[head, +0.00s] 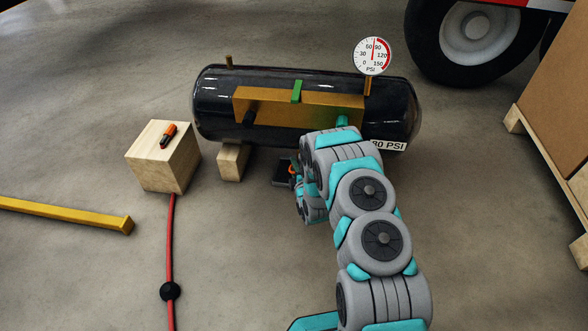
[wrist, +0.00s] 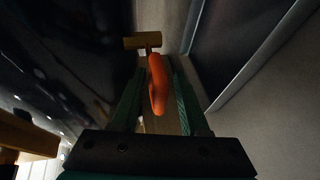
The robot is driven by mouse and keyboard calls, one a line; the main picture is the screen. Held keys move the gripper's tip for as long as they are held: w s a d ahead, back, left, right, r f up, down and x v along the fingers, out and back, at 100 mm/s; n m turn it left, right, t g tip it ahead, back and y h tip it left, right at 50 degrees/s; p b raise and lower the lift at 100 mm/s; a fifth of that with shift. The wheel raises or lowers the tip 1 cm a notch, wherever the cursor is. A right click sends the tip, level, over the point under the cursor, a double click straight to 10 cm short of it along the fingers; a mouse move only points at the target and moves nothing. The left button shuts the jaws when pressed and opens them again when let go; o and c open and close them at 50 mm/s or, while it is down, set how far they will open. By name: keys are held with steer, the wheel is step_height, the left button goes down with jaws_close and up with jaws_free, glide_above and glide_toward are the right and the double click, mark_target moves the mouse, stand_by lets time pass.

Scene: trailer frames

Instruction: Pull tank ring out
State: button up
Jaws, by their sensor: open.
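The black tank (head: 300,140) lies on its side on wooden blocks, with a brass manifold (head: 262,105) on its front. The orange tank ring (wrist: 157,85) hangs from a small brass fitting (wrist: 142,41) under the tank in the wrist view. Only a bit of orange (head: 292,170) shows beside my gripper in the head view. My gripper (wrist: 157,100) is open, with one green finger on each side of the ring. I cannot tell whether either finger touches it. My arm hides part of the tank's lower right side.
A wooden block (head: 160,165) with an orange-and-black connector (head: 168,134) on it stands left of the tank. A red hose (head: 171,235) runs down from it. A yellow bar (head: 65,213) lies at left. A gauge (head: 373,56) rises from the tank. A boxed pallet (head: 560,90) is at right.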

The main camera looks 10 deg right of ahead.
jaws_close()
steer(key=shift+s+f, duration=0.1)
